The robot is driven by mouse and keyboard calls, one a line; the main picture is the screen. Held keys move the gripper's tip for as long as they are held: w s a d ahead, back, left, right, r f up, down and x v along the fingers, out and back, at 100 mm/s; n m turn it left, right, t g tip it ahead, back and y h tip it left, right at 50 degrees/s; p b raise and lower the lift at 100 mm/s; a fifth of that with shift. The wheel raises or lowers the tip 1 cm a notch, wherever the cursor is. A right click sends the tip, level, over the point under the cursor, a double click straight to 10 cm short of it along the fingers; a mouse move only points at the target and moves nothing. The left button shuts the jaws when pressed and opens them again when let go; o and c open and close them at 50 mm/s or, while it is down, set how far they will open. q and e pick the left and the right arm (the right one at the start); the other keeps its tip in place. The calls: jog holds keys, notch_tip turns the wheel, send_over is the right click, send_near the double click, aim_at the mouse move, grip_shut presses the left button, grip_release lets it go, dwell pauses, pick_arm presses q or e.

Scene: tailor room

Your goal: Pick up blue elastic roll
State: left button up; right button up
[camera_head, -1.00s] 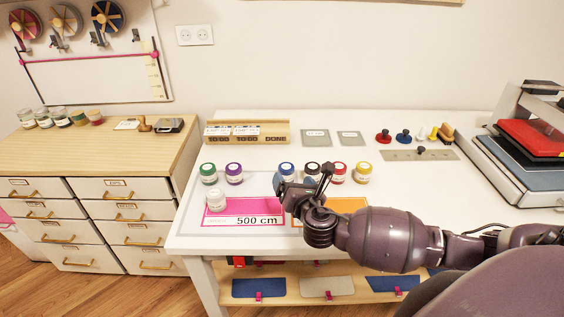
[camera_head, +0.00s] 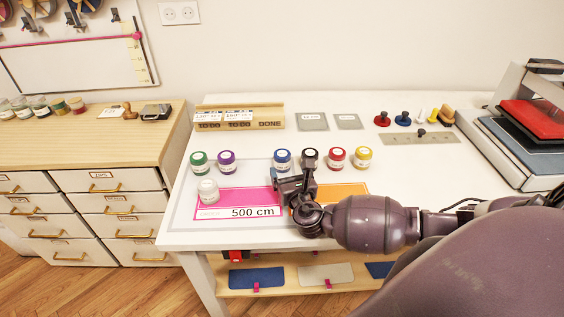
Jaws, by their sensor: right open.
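A blue roll with tan spokes (camera_head: 86,6) hangs on the wall rack at the upper left. The top edge of the picture cuts it off, so only its lower part shows. My right gripper (camera_head: 290,186) is open over the white table, far to the right of the roll. It is in front of the blue-labelled jar (camera_head: 282,160) and above the edges of the pink card (camera_head: 245,200) and the orange card (camera_head: 345,190). I see nothing between its fingers, though the dark parts overlap. My left gripper is not in view.
Several jars stand on the white table (camera_head: 420,215). A wooden holder (camera_head: 240,117), stamps and a press (camera_head: 540,115) are behind and right. A drawer cabinet (camera_head: 85,185) stands at the left below the rack. The wall between cabinet and table is free.

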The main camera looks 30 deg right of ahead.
aim_at(285, 161)
jog(key=shift+x, duration=3.3)
jog(key=c, duration=1)
